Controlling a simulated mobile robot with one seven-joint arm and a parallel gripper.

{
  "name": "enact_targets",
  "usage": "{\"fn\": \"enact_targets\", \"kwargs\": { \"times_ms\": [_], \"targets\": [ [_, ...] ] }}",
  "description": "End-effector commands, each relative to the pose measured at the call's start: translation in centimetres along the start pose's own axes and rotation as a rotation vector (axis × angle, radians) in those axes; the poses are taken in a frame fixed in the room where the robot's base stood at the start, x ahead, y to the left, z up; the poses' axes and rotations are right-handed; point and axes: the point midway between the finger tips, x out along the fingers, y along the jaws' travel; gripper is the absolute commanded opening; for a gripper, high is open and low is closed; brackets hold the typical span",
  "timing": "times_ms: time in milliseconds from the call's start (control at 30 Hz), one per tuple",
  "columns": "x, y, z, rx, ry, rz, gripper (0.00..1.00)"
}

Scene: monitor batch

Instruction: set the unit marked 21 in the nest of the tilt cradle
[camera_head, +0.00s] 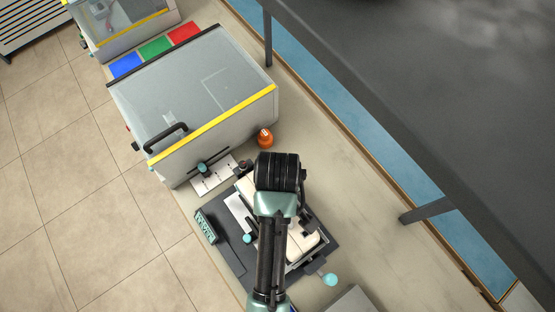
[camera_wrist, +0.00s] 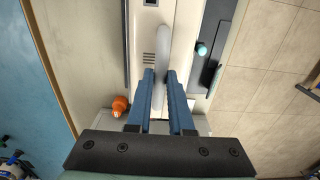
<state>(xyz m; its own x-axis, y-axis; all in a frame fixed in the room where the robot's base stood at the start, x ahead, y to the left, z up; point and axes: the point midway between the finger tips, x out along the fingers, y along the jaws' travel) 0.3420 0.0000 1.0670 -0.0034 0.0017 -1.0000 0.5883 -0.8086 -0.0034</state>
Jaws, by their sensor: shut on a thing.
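A cream-white unit (camera_head: 304,238) lies under my arm, partly hidden by it. It also shows in the wrist view (camera_wrist: 146,35), with a vent grille and a grey handle bar (camera_wrist: 162,42). I cannot read a 21 on it. My gripper (camera_wrist: 161,78) is shut on the grey handle, one blue finger on each side. The dark base of the tilt cradle (camera_head: 229,254), with teal knobs, is below the unit in the head view. My arm and the unit hide the nest, so I cannot tell whether the unit rests in it.
A large clear-topped box with a yellow edge (camera_head: 210,120) stands beside the cradle. An orange object (camera_head: 265,138) is near its corner. Blue, green and red patches (camera_head: 155,48) lie behind the box. A dark raised surface (camera_head: 430,90) overhangs the right.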

Motion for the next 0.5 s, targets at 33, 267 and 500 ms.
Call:
{"fn": "enact_targets", "kwargs": {
  "times_ms": [33,267,500],
  "targets": [
    [0.5,0.1,0.0,0.001,0.001,0.001,0.0],
    [2.2,0.1,0.0,0.001,0.002,0.002,0.0],
    [5.1,0.1,-0.1,0.001,0.003,0.002,0.0]
  ]
}}
